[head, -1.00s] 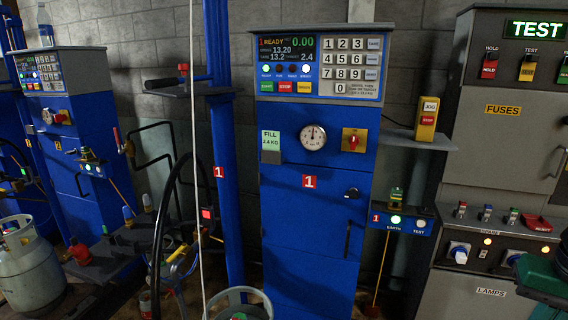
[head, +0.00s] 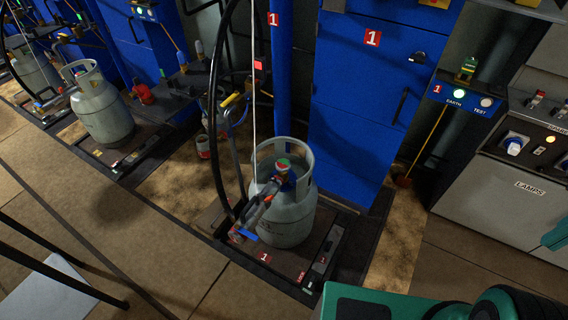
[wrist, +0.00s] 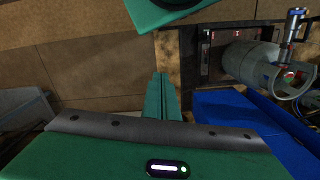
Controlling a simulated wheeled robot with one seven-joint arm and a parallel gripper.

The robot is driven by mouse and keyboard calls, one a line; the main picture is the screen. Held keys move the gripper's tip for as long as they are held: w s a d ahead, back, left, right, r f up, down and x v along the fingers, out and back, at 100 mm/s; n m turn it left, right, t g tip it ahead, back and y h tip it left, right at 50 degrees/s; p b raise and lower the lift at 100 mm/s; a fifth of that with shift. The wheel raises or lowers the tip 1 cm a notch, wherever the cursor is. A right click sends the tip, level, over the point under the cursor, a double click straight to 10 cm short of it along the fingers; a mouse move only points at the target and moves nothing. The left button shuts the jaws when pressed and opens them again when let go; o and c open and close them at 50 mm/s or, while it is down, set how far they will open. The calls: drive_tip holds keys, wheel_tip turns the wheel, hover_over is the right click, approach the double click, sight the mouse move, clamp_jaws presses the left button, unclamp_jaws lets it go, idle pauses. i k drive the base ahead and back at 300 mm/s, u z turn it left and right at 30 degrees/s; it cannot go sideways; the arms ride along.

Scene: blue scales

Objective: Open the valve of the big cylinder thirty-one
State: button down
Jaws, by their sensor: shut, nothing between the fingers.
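A big grey cylinder (head: 287,215) with a collar handle stands upright on scale one's platform. No number thirty-one can be read on it. Its valve (head: 283,165), with a red and green top, sits inside the collar. A hose coupling with a grey lever (head: 254,210) reaches from the valve down to the front left. In the wrist view the cylinder (wrist: 247,62) shows at the upper right, with the valve (wrist: 289,75) at its collar end. My gripper (wrist: 159,76) is shut and empty, its green fingers together, well apart from the cylinder.
The scale platform (head: 215,218) has a raised front edge. A blue cabinet (head: 355,110) stands behind the cylinder, and a grey lamp panel (head: 505,195) is at right. Another grey cylinder (head: 103,115) stands at far left.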

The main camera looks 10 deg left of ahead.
sight(283, 164)
drive_tip(key=k, duration=1.3)
drive_tip(key=u, duration=0.6)
drive_tip(key=i, duration=1.8)
drive_tip(key=z, duration=0.55)
